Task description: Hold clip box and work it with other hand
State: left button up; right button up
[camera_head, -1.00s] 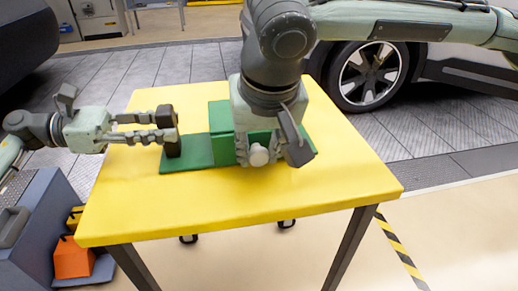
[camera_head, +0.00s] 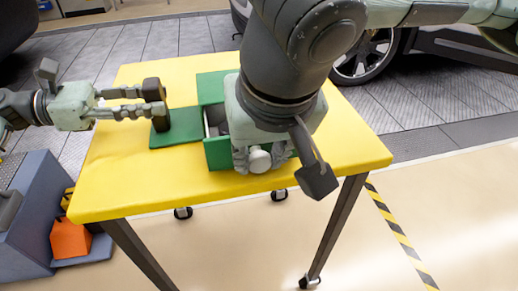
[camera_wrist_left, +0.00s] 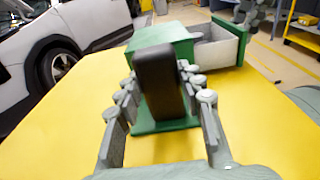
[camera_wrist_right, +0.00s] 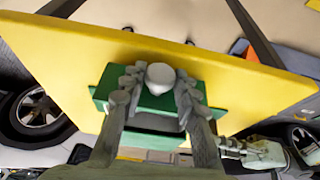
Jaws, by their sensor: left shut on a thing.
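The clip box is a green box (camera_wrist_left: 172,37) with a pale-sided drawer (camera_wrist_left: 220,51) slid partly out. Grey contents, not clear in kind, show inside the drawer. A green base plate (camera_head: 176,134) with a dark upright handle (camera_head: 153,92) extends from the box. My left gripper (camera_head: 150,100) is shut on this handle, one finger on each side, as the left wrist view (camera_wrist_left: 165,90) also shows. My right gripper (camera_wrist_right: 160,82) has its fingers around the round white knob (camera_wrist_right: 160,74) on the drawer's green front (camera_head: 218,154). My right arm hides part of the box in the head view.
The box stands on a yellow table (camera_head: 120,187) with bare top at the front left and right. The table's front edge is close to the drawer. A blue-grey cart (camera_head: 35,210) with an orange container (camera_head: 70,240) stands at the left. A car wheel (camera_head: 365,55) is behind.

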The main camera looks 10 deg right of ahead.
jog(key=o, duration=0.4)
jog(key=v, duration=1.2)
pick_arm(q)
jog(key=o, duration=1.1)
